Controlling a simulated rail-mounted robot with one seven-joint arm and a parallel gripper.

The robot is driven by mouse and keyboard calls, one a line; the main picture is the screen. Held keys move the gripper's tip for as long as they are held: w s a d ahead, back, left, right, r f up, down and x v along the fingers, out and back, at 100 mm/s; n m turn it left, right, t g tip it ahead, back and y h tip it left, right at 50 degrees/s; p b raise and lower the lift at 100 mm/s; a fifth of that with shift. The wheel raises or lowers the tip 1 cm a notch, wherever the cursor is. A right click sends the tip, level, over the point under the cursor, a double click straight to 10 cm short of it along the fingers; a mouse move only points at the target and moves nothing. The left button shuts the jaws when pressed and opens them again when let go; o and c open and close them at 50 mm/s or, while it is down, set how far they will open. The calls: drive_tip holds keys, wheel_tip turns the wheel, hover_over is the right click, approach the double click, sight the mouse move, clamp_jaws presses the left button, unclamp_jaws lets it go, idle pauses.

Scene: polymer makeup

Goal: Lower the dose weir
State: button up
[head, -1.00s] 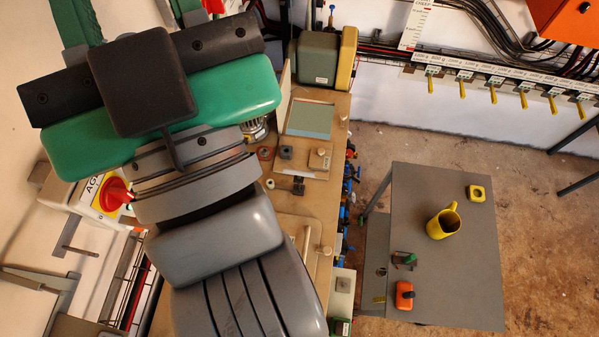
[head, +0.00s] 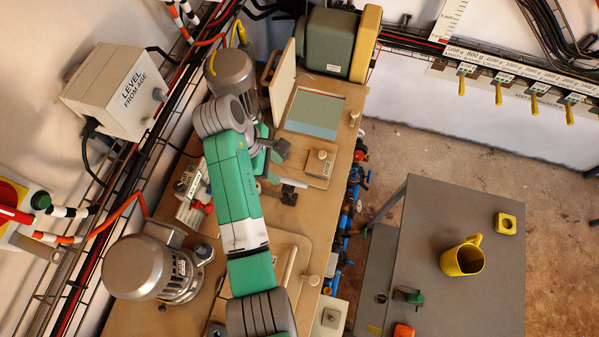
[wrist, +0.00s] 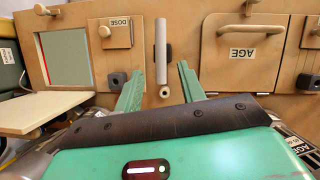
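The dose weir appears as a small wooden plate marked DOSE with a round knob (head: 321,155), right of my gripper in the head view. It also shows in the wrist view (wrist: 108,33), up and left of my fingers. My gripper (wrist: 161,72) is open and empty in the wrist view, its two green fingers apart. A grey bar on a dark mount (wrist: 161,48) stands ahead, in line with the gap. In the head view my gripper (head: 268,160) is partly hidden by my arm. No contact with the weir shows.
A blue-green window (head: 314,112) with an open flap (head: 284,80) lies beyond the weir. A closed AGE door (wrist: 238,55) is right in the wrist view. A dark block (wrist: 117,79) is close to the left finger. Motors flank my arm. A table (head: 455,220) holds a yellow mug (head: 462,260).

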sight(285, 179)
drive_tip(key=x, duration=0.7)
drive_tip(key=shift+f+b, duration=0.35)
